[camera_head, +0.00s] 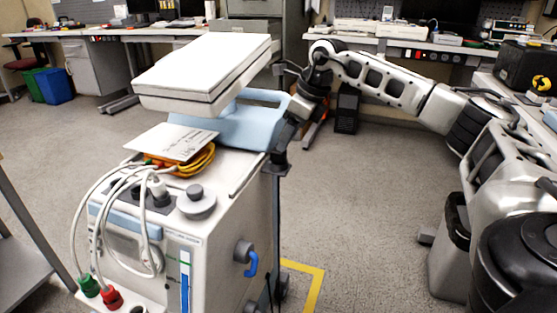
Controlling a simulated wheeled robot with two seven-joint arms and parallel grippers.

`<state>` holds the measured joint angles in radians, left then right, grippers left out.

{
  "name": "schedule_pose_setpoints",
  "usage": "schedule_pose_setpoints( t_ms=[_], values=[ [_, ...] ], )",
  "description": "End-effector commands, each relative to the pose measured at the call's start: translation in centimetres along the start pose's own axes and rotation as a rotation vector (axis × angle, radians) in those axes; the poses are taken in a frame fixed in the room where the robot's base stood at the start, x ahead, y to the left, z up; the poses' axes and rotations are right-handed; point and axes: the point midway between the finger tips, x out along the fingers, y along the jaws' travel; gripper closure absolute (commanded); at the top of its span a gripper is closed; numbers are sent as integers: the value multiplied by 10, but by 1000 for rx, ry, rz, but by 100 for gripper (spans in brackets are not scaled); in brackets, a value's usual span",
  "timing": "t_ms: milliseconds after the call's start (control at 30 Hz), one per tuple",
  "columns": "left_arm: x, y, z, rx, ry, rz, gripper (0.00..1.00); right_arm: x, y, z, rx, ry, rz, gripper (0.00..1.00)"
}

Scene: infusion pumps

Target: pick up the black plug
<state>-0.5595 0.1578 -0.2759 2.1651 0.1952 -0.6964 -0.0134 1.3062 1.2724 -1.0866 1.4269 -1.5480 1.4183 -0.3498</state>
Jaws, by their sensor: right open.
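My right arm comes in from the right, and its wrist bends down to the right gripper (280,160) at the right rear edge of the white pump cart (215,235). The gripper is open, but its fingers are small and dark here. I cannot make out a black plug for certain. A dark upright strip shows below the gripper along the cart's side, and I cannot tell whether anything lies between the fingers. A dark round fitting (243,251) with a blue hook is on the cart's right side, apart from the gripper. My left gripper is not in view.
A white flat-topped unit (205,68) on a light blue base overhangs the cart beside my wrist. Orange cable (195,163) lies under a white card. White hoses with green and red ends loop at the front.

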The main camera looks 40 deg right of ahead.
Motion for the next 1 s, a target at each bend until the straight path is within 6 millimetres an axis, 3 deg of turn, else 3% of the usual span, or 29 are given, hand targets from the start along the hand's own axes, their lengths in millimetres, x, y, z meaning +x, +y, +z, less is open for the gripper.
schedule_pose_setpoints(
  t_ms=[300,567,600,800,1000],
  values=[
    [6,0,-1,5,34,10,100,44,4,2,0,0,0,47],
    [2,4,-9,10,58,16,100,48,3,2,0,0,-1,47],
    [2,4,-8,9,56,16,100,48,3,2,0,0,-1,50],
    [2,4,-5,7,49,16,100,48,3,2,0,0,0,100],
    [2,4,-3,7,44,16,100,48,3,2,0,1,0,100]
  ],
)
